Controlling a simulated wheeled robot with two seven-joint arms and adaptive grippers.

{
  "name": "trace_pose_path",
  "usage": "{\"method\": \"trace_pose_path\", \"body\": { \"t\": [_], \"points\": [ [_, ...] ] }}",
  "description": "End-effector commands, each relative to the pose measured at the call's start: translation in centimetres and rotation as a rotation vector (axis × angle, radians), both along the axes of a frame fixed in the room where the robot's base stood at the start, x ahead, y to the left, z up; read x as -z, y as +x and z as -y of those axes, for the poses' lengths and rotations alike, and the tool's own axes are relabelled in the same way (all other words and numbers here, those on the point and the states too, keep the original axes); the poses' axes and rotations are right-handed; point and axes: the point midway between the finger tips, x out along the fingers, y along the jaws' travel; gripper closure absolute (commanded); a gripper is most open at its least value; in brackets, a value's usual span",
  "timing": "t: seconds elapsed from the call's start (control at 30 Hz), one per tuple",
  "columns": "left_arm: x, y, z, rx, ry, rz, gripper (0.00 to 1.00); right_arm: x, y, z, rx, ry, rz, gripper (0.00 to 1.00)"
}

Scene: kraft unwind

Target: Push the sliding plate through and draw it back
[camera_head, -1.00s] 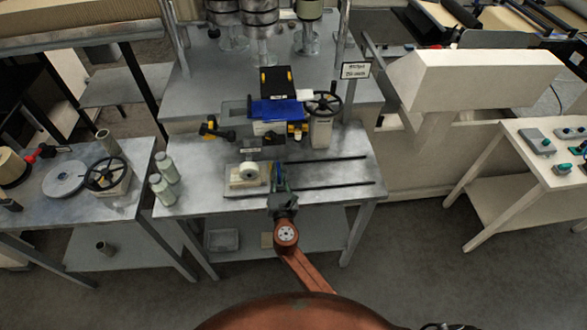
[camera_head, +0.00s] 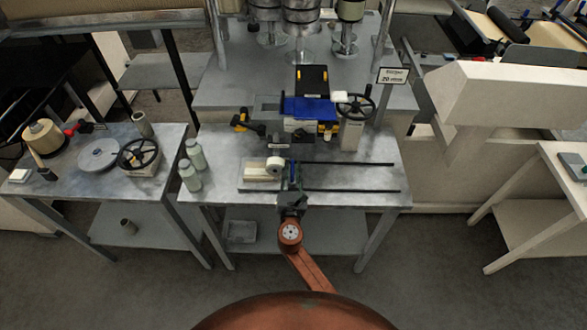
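A thin upright plate with blue and green parts (camera_head: 293,177), which I take to be the sliding plate, stands at the left part of two dark rails (camera_head: 350,190) on the middle table. A white roll (camera_head: 274,168) on a pale block (camera_head: 255,174) sits just left of it. My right gripper (camera_head: 292,194) is at the table's front edge, right at the near side of the plate. Its fingers are small and dark, so grip or mere contact is unclear. My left gripper is not in view.
Behind the rails stands a blue-topped device (camera_head: 308,107) with a black handwheel (camera_head: 354,107) at its right. Two pale bottles (camera_head: 190,174) stand at the table's left end. The rails are clear to the right of the plate.

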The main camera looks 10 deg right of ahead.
Motion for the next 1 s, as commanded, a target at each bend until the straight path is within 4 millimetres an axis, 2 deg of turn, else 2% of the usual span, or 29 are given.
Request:
{"method": "trace_pose_path", "body": {
  "t": [0.33, 0.47, 0.8, 1.0],
  "points": [
    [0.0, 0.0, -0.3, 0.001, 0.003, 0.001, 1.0, 0.0, -0.1, -0.1, -0.002, -0.001, 0.0, 0.73],
    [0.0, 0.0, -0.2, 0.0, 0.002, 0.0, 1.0, 0.0, -1.1, -0.2, -0.002, 0.0, 0.0, 0.73],
    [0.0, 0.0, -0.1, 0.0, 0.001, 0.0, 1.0, 0.1, -7.8, -1.0, -0.001, 0.001, -0.002, 0.73],
    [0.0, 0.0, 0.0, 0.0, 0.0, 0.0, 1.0, 0.1, -10.8, -1.4, -0.002, -0.001, -0.002, 0.73]
  ]
}}
